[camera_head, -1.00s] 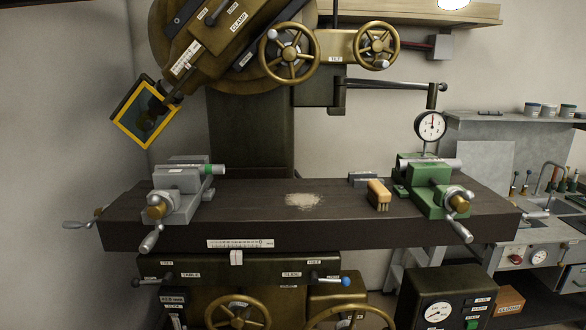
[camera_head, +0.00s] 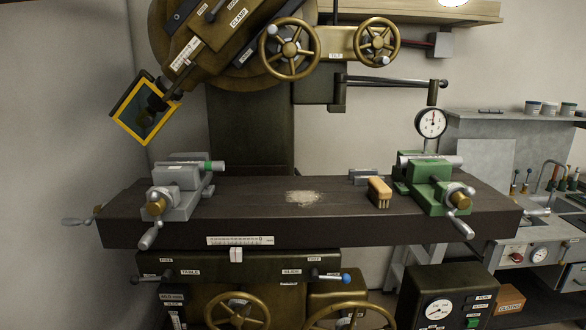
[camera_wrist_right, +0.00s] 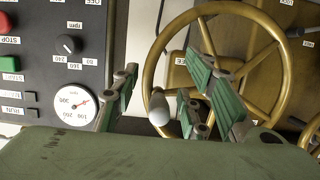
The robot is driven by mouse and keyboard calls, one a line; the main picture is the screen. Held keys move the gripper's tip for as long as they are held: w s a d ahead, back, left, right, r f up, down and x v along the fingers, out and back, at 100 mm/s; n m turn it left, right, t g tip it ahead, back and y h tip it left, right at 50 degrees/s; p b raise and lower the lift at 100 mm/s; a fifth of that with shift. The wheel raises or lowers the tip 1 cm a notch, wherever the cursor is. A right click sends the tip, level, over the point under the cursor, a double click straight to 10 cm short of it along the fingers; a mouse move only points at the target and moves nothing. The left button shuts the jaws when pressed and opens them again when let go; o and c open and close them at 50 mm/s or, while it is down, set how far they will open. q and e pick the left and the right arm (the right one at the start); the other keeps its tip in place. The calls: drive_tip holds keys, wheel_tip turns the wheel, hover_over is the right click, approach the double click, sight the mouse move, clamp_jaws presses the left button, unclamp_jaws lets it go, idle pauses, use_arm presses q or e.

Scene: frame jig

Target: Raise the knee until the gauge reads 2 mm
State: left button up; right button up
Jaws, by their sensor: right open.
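The dial gauge (camera_head: 431,123) stands on its arm above the green vice at the right end of the table; its needle points roughly up, but the figures are too small to read. The dark table (camera_head: 330,208) lies over the lower body with two brass handwheels, the left one (camera_head: 237,314) and the right one (camera_head: 350,318), both cut by the bottom edge. In the right wrist view my right gripper (camera_wrist_right: 160,98) is open, its green-padded fingers on either side of a pale handle knob (camera_wrist_right: 158,107) in front of a brass handwheel (camera_wrist_right: 282,70). My left gripper is out of view.
A grey vice (camera_head: 178,180) and a green vice (camera_head: 430,185) stand on the table, with a brush (camera_head: 379,192) and a pile of chips (camera_head: 303,197) between them. A control box (camera_head: 440,305) stands low on the right; a panel with dial (camera_wrist_right: 73,103) is close to my right gripper.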

drive_tip(key=shift+r, duration=0.1)
idle(0.3)
drive_tip(key=shift+a+r+p, duration=0.1)
drive_tip(key=shift+r+p, duration=1.25)
drive_tip(key=shift+p, duration=0.15)
drive_tip(key=shift+c, duration=0.6)
clamp_jaws()
drive_tip(key=shift+a+f, duration=0.1)
